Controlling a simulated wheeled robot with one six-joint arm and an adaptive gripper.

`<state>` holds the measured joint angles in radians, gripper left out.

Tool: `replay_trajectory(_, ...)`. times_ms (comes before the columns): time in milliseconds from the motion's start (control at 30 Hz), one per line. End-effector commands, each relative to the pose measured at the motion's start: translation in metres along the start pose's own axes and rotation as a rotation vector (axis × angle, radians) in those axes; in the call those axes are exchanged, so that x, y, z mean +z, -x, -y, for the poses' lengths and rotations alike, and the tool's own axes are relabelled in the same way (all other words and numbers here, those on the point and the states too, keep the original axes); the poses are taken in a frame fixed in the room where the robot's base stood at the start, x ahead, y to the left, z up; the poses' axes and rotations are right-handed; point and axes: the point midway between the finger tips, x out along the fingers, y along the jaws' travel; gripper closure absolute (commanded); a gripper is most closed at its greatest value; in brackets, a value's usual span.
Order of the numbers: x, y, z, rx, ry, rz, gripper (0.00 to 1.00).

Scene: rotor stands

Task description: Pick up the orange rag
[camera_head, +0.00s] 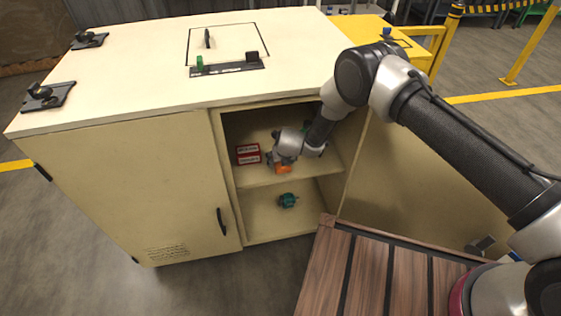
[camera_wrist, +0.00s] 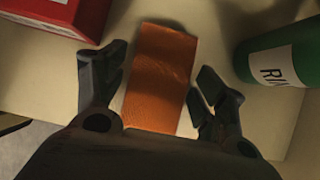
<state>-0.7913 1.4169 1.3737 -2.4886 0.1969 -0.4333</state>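The orange rag (camera_wrist: 160,75) is a flat, folded-looking rectangle lying on the cabinet's shelf. In the wrist view it lies between the two dark fingers of my gripper (camera_wrist: 160,88), with a gap on each side. The fingers are apart and hold nothing. In the head view my gripper (camera_head: 282,163) reaches into the open cabinet, and a small part of the orange rag (camera_head: 283,169) shows just below it. The arm's end hides the rest of the rag in that view.
A red box (camera_wrist: 62,14) stands close left of my gripper, and a green bottle (camera_wrist: 282,55) with a white label close right. A teal part (camera_head: 288,200) sits in the compartment below the shelf (camera_head: 305,167). The cabinet top (camera_head: 150,75) carries small fixtures.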

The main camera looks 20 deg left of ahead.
Motion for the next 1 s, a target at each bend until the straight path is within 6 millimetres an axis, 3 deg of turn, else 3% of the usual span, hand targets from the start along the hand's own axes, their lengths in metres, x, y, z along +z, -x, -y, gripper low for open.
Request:
replay_trajectory(33, 0.0, 0.0, 0.0, 0.0, 0.0, 0.0, 0.45)
replay_trajectory(167, 0.0, 0.0, 0.0, 0.0, 0.0, 0.0, 0.67)
replay_trajectory(567, 0.004, 0.005, 0.0, 0.0, 0.0, 0.001, 0.67)
replay_trajectory(867, 0.023, 0.037, -0.001, 0.001, -0.001, 0.003, 0.67)
replay_trajectory(1000, -0.006, 0.051, 0.0, 0.0, 0.003, -0.002, 0.67)
